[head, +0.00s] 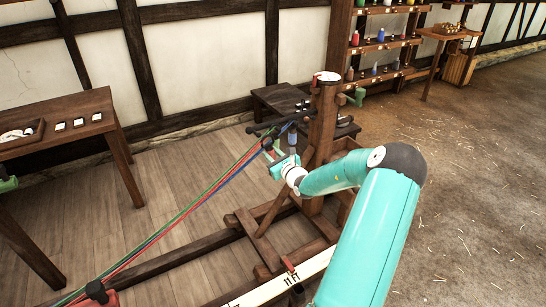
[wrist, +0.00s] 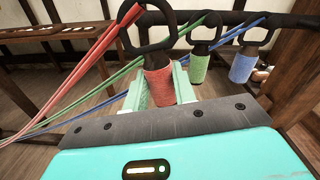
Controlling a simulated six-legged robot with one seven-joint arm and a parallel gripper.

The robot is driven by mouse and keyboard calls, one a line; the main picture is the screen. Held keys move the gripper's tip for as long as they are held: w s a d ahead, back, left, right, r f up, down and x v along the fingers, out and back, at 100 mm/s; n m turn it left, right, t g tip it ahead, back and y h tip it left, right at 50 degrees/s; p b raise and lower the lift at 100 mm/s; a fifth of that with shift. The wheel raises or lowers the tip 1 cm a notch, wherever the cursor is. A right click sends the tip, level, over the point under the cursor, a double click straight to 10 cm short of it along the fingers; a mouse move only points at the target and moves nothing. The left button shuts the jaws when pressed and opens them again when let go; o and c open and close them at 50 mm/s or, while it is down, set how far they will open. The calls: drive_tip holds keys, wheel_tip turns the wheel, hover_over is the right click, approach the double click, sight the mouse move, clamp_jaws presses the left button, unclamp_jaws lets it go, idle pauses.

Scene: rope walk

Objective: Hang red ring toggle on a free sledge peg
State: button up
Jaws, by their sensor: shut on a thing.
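The red ring toggle (wrist: 158,83) has a ribbed red grip and a black ring on top, with the red strands looped at the ring's upper left. My gripper (wrist: 153,88) is shut on the red grip, its pale green fingers on either side. The black ring (wrist: 148,28) stands above the fingers, in front of the dark sledge bar (wrist: 228,18). I cannot tell whether the ring is around a peg. In the head view my gripper (head: 281,164) is just left of the sledge post (head: 323,125), below the bar; the red grip is not clear there.
A green toggle (wrist: 199,69) and a blue toggle (wrist: 242,66) hang by their rings from the bar, right of the red one. Green, red and blue strands (head: 190,207) run to the lower left. A side table (head: 70,127) stands left; a low bench (head: 280,97) is behind.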

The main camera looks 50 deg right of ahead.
drive_tip(key=f+x, duration=0.1)
drive_tip(key=x, duration=0.6)
drive_tip(key=shift+w+f, duration=0.25)
drive_tip(key=shift+w, duration=0.05)
idle(0.5)
idle(0.6)
drive_tip(key=o, duration=1.1)
drive_tip(key=v, duration=1.3)
drive_tip(key=shift+s+a+r, duration=0.1)
drive_tip(key=shift+s, duration=0.25)
